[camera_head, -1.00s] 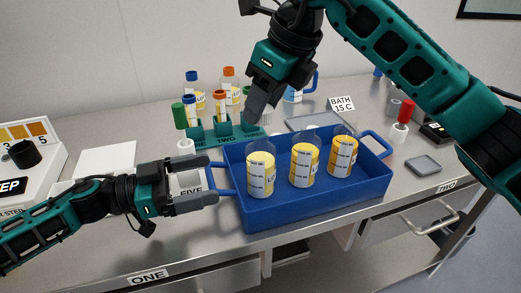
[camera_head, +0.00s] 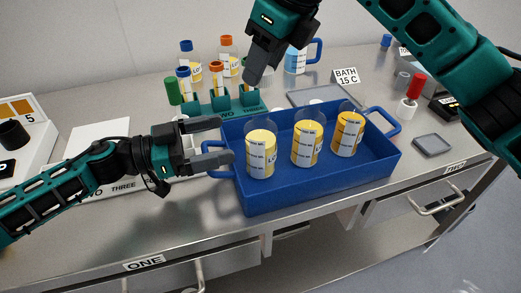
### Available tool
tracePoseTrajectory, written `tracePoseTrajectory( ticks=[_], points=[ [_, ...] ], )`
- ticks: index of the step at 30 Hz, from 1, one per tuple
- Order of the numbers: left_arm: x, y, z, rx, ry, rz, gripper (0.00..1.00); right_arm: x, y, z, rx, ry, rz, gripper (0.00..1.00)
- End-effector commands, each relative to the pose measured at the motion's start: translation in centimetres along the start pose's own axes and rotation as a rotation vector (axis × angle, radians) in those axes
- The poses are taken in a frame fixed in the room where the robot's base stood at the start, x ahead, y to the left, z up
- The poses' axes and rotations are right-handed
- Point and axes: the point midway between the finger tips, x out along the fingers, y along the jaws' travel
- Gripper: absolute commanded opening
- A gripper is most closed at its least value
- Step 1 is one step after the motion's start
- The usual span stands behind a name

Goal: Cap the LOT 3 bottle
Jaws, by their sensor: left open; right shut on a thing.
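Three bottles with yellow contents and clear tops stand upright in a blue tray (camera_head: 330,183): a left bottle (camera_head: 261,157), a middle bottle (camera_head: 307,146) and a right bottle (camera_head: 347,134). I see no coloured caps on them; their lot numbers are too small to read. My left gripper (camera_head: 222,142) is open and empty at the tray's left end, its lower finger by the tray handle. My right gripper (camera_head: 252,82) points down above the right end of a green rack (camera_head: 208,106). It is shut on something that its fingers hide.
Tubes with blue and orange caps stand in the rack, with capped bottles (camera_head: 228,53) behind it. A blue-handled jug (camera_head: 297,58) and a BATH 15 C sign (camera_head: 346,76) are at the back.

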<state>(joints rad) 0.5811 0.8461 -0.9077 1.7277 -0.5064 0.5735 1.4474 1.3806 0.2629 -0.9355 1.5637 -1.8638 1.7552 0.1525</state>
Motion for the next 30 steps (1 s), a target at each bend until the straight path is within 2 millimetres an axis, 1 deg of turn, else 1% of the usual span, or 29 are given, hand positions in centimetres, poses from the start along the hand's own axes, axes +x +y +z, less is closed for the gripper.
tracePoseTrajectory(
  ticks=[1,6,9,13,18,28,30],
  points=[
    [1.1,0.0,-0.2,0.000,0.005,0.002,0.98,0.0,0.0,0.0,0.000,0.000,0.000,0.16],
    [4.5,0.0,-0.1,0.000,0.004,0.002,0.98,0.0,0.0,0.0,0.000,0.000,0.000,0.16],
    [6.3,0.0,-0.1,0.000,0.003,0.002,0.98,0.0,0.0,0.0,0.000,0.000,0.000,0.16],
    [8.0,0.0,-0.1,0.000,0.002,0.000,0.98,0.0,0.0,0.0,0.000,0.000,0.000,0.16],
    [9.2,0.0,0.0,0.000,0.000,-0.001,0.98,0.0,0.0,0.0,0.000,0.000,0.000,0.16],
    [9.4,0.0,0.0,0.000,0.000,-0.001,0.98,0.0,0.0,0.0,0.000,0.000,0.000,0.16],
    [9.4,0.0,0.0,0.000,0.000,-0.001,0.93,0.0,0.0,0.0,0.000,0.000,0.000,0.16]
  ],
)
